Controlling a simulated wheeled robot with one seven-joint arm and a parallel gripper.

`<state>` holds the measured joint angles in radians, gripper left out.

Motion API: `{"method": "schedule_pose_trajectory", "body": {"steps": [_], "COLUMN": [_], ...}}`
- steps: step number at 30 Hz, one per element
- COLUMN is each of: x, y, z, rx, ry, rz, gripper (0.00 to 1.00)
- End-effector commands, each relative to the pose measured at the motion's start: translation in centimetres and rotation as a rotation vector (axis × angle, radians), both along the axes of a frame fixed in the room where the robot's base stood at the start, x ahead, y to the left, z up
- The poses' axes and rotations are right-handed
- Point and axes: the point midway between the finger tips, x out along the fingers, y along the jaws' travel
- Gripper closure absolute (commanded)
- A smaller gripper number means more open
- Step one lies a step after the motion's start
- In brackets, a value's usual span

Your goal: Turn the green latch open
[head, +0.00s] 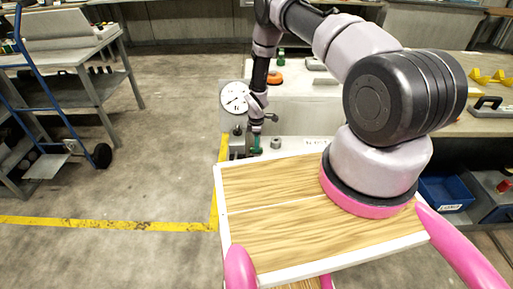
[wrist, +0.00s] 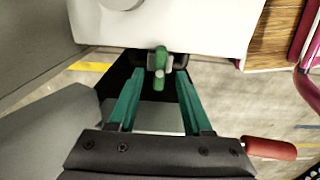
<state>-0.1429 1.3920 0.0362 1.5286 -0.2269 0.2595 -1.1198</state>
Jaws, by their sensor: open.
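The green latch (wrist: 160,60) shows in the wrist view as a short green bar, upright in the picture, with a light grey piece across it. It sits against a dark recess below a pale panel (wrist: 200,22). My gripper (wrist: 160,76) is open, with one teal finger on each side of the latch's line. The fingertips are close to the latch, with gaps on both sides; whether they reach around it in depth I cannot tell. In the head view my gripper (head: 256,149) points down at the bench's near edge, and I cannot make out the latch there.
A round dial gauge (head: 234,98) and a grey block (head: 237,141) stand just left of my gripper. A grey knob (head: 276,143) is close on its right. A red handle (wrist: 269,148) lies beside my gripper in the wrist view. Open floor (head: 165,150) lies to the left.

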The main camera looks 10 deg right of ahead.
Motion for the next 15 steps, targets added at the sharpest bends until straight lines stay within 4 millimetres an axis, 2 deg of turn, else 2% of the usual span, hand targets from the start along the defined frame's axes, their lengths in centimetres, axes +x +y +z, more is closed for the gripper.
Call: {"method": "schedule_pose_trajectory", "body": {"steps": [3,6,15], "x": [0.0,0.0,0.0], "y": [0.0,0.0,0.0], "z": [-1.5,-2.1,-2.4], "rx": [0.000,0.000,0.001], "ry": [0.000,-0.001,-0.001], "rz": [0.000,0.000,0.000], "gripper": [0.50,0.50,0.50]}}
